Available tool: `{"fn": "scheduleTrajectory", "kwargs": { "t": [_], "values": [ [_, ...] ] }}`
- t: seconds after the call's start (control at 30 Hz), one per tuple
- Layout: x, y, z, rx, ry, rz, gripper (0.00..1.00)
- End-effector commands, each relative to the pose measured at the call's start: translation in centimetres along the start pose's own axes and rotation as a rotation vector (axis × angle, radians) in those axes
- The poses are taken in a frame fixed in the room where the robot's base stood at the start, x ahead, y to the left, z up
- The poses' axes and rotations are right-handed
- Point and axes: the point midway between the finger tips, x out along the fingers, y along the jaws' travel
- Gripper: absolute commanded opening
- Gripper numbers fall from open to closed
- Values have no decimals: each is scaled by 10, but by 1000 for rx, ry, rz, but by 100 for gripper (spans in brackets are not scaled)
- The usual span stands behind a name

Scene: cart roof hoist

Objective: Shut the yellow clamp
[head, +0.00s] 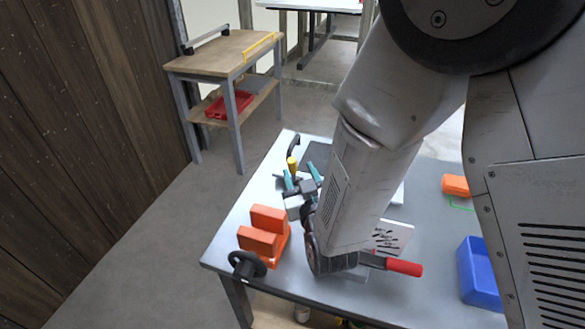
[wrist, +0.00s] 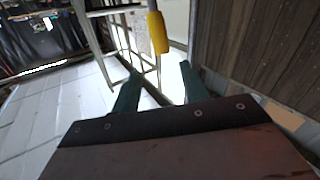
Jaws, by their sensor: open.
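The yellow clamp shows as a short yellow handle (head: 292,164) near the far left edge of the table in the head view. In the wrist view the yellow handle (wrist: 158,33) hangs at the top centre, ahead of my fingertips and roughly in line with the gap between them. My gripper (head: 301,177) has teal fingers and stands just on the near side of the handle. In the wrist view my gripper (wrist: 158,76) is open, with nothing between its fingers. The clamp's base and jaw are mostly hidden or too small to make out.
Orange blocks (head: 262,232) and a black knob (head: 247,264) sit at the table's left side. A red handle (head: 403,267) sticks out near my arm. A blue bin (head: 478,272) and an orange piece (head: 455,185) are at right. The wooden wall (head: 80,130) is far left.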

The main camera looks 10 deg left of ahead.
Motion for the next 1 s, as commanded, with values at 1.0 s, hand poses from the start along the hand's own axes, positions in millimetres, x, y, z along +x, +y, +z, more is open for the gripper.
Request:
{"fn": "scheduleTrajectory", "kwargs": {
  "t": [1.0],
  "values": [
    [75,-6,42,1,-1,0,44]
  ]
}}
